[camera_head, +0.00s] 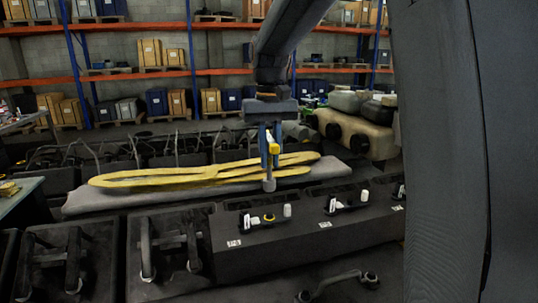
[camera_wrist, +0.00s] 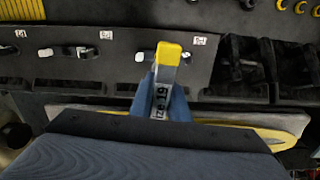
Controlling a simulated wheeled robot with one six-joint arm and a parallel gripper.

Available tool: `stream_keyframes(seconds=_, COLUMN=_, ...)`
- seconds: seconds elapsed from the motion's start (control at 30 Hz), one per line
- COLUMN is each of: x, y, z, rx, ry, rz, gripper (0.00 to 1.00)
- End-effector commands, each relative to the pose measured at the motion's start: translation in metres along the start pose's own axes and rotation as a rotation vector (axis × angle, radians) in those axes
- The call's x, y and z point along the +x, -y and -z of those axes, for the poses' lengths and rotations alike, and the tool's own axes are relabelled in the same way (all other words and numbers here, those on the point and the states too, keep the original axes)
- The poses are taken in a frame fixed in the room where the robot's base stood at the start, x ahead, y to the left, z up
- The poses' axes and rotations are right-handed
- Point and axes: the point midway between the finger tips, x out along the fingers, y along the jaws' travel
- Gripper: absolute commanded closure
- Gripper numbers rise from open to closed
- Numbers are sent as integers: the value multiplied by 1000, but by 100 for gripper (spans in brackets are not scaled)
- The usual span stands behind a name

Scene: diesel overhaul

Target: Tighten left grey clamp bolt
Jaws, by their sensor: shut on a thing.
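My gripper (camera_head: 268,147) is shut on a socket tool with a yellow part and a grey lower end (camera_head: 269,184). The tool hangs roughly upright above the dark block. In the wrist view the tool (camera_wrist: 161,95) lies between my blue fingers (camera_wrist: 163,105). Its label partly reads "ze 19" and its end is yellow. The nearest clamp station (camera_head: 267,218) has white-grey end pieces and a yellow ring, below the tool and apart from it in the head view. In the wrist view the yellow end hides part of this station (camera_wrist: 141,56). I cannot tell which piece is the left grey bolt.
A second clamp station (camera_head: 345,202) stands to the right on the dark block (camera_head: 290,243). A long yellow part (camera_head: 140,179) lies on a grey pad behind. Dark trays with bars (camera_head: 168,245) are at the front left. Shelves with boxes line the back.

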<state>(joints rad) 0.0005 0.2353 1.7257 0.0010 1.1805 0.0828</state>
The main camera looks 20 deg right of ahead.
Motion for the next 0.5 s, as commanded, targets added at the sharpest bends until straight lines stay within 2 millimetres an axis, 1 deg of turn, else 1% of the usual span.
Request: stream_keyframes(seconds=0.5, x=7, y=0, z=0, rx=-645, ry=0, rz=0, gripper=100)
